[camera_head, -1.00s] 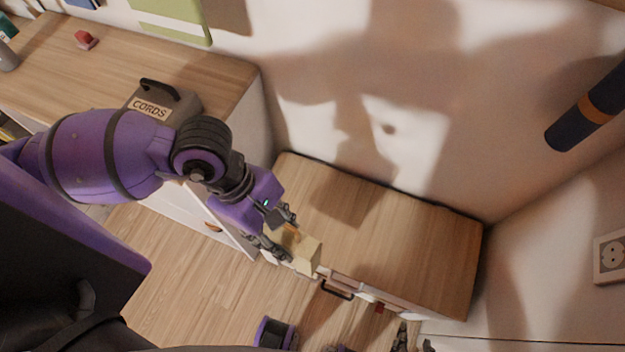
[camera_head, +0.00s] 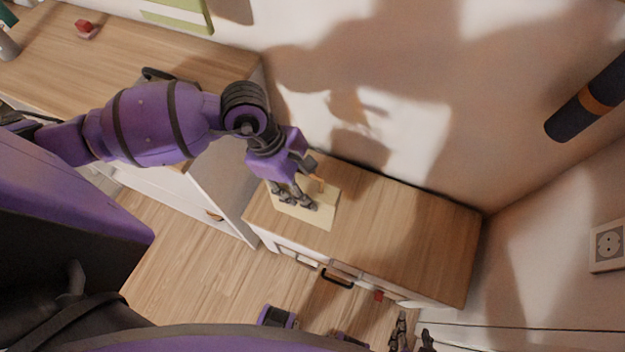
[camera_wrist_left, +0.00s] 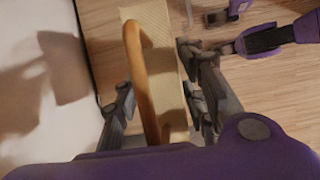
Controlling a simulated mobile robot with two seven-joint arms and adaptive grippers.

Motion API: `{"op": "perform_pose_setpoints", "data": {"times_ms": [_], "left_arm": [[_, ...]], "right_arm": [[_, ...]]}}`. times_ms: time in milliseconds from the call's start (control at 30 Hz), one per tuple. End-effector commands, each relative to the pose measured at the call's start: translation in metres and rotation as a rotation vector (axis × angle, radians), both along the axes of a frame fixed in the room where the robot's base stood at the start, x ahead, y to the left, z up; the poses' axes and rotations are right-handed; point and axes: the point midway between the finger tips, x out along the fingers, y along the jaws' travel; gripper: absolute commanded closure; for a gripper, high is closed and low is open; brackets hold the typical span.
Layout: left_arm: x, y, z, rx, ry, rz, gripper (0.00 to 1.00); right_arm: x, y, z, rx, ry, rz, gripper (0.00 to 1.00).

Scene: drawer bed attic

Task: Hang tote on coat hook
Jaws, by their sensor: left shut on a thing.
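The tote (camera_head: 318,214) is a cream bag with an orange-tan handle. In the head view it is over the left end of the low wooden cabinet; I cannot tell whether it touches the top. My left gripper (camera_head: 300,195) is shut on the tote. In the left wrist view, the tote (camera_wrist_left: 168,70) and its long handle (camera_wrist_left: 143,75) lie between the fingers of my left gripper (camera_wrist_left: 165,110). My right gripper (camera_head: 413,338) shows at the bottom edge of the head view, its fingers apart and empty. I cannot make out a coat hook.
The low cabinet (camera_head: 400,230) has a bare top to the right of the tote. A taller wooden-topped unit (camera_head: 110,60) stands at left. A dark cylinder with an orange band (camera_head: 588,103) is at upper right, above a wall socket (camera_head: 608,244).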

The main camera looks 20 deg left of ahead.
Motion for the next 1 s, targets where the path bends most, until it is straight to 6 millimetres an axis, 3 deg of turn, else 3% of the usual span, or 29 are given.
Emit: {"op": "perform_pose_setpoints", "data": {"times_ms": [200, 500, 700, 1000], "left_arm": [[0.031, -0.002, -0.037, -0.001, 0.002, 0.001, 1.0], [0.051, -0.003, -0.062, -0.001, 0.001, 0.001, 1.0], [0.05, -0.002, -0.085, 0.0, 0.001, -0.001, 1.0], [0.05, -0.002, -0.087, 0.0, 0.0, -0.001, 1.0]], "right_arm": [[0.003, 0.001, -0.001, 0.001, -0.005, 0.002, 0.6], [0.002, 0.001, -0.003, 0.0, -0.002, 0.003, 0.6], [-0.001, 0.0, -0.003, -0.001, 0.003, 0.002, 0.6], [-0.008, -0.001, -0.005, -0.002, 0.015, 0.0, 0.6]]}}
